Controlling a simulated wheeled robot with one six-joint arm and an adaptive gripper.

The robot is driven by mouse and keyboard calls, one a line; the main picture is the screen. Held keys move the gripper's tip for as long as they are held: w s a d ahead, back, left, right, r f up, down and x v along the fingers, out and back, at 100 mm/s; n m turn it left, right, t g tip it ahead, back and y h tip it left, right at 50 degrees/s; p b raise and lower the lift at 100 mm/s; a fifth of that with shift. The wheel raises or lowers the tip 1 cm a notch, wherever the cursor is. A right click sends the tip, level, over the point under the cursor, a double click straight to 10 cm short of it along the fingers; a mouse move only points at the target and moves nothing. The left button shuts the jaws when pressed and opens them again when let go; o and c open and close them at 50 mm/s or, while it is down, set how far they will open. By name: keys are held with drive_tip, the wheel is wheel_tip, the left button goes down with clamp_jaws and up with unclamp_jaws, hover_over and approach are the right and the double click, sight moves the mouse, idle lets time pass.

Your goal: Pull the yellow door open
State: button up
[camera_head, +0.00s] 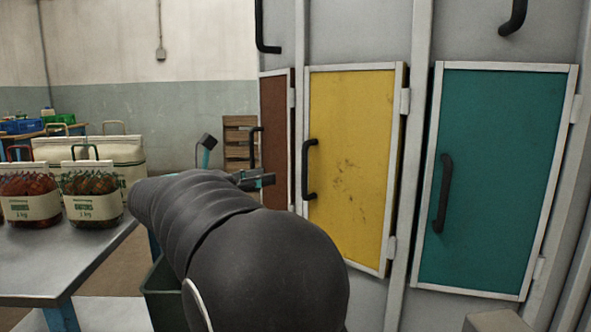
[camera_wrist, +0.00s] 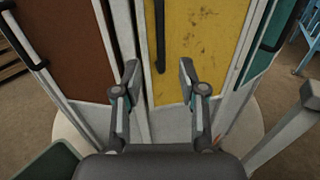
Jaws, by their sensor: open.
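The yellow door (camera_head: 350,165) looks shut in its pale frame, with hinges on its right side and dark smudges on its face. Its black upright bar handle (camera_head: 308,170) is near the left edge. My gripper (camera_head: 239,160) is open and empty, left of the handle in the head view and partly hidden by my arm. In the wrist view, my gripper (camera_wrist: 159,75) has its fingers spread wide. The handle (camera_wrist: 160,36) lies beyond the fingertips, in line with the gap between them. The yellow door (camera_wrist: 205,45) fills the upper middle there.
A brown door (camera_head: 275,140) stands left of the yellow one and a teal door (camera_head: 490,180) right of it, both with black handles. A grey table (camera_head: 60,270) with packed bags (camera_head: 92,195) is at left. A dark green bin (camera_head: 163,290) stands beside my arm.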

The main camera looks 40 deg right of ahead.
hover_over(304, 191)
drive_tip(key=shift+w+d, duration=0.2)
drive_tip(key=shift+d, duration=0.1)
idle(0.3)
clamp_jaws()
